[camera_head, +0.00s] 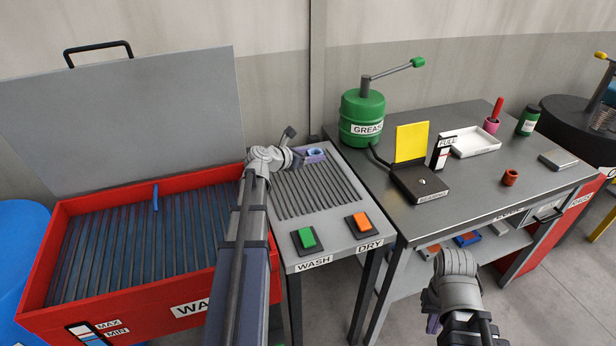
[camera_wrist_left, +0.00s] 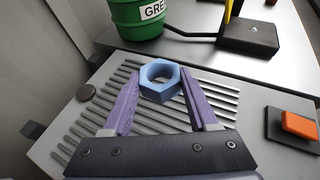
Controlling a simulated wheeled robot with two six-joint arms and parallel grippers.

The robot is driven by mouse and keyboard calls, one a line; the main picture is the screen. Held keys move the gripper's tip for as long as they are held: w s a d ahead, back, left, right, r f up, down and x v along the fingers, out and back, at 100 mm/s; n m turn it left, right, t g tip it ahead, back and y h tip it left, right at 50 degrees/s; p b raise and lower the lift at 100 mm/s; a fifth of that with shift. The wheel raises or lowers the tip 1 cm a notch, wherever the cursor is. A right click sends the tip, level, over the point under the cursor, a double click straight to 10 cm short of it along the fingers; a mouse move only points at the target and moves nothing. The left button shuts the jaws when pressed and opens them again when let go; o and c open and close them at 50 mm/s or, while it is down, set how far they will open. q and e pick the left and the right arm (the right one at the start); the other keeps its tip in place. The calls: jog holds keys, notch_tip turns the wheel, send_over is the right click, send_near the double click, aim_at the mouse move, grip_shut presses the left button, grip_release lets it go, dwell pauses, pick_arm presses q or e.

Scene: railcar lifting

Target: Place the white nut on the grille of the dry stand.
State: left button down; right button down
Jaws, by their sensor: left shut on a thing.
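A hex nut (camera_head: 316,153), light blue in these pictures, is at the back of the dry stand's grille. In the left wrist view the nut (camera_wrist_left: 159,94) sits between the purple fingertips, its round hole facing up. My left gripper (camera_head: 310,156) is shut on it. The dry stand (camera_head: 335,258) is grey, with a slatted grille (camera_head: 318,190) under and in front of the nut. Whether the nut touches the slats I cannot tell. My right gripper (camera_head: 433,323) is low in front of the workbench; its fingers are mostly hidden.
Green (camera_head: 307,238) and orange (camera_head: 359,223) buttons sit at the stand's front. A red wash tank (camera_head: 150,305) with an open lid (camera_head: 120,120) stands left. The workbench (camera_head: 465,190) at right holds a green grease pump (camera_head: 362,112). The grille's front slats are clear.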

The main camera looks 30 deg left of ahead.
aim_at(304, 181)
pick_arm(q)
jog(key=shift+n+y, duration=0.4)
jog(key=a+f+b, duration=0.1)
jog(key=f+b, duration=0.5)
jog(key=a+f+b, duration=0.1)
jog(key=f+b, duration=0.2)
jog(key=b, duration=0.1)
jog(key=shift+a+f, duration=0.3)
jog(key=shift+a, duration=0.05)
jog(key=shift+f, duration=0.2)
jog(key=shift+c, duration=0.9)
grip_release()
jog(key=shift+r, duration=0.1)
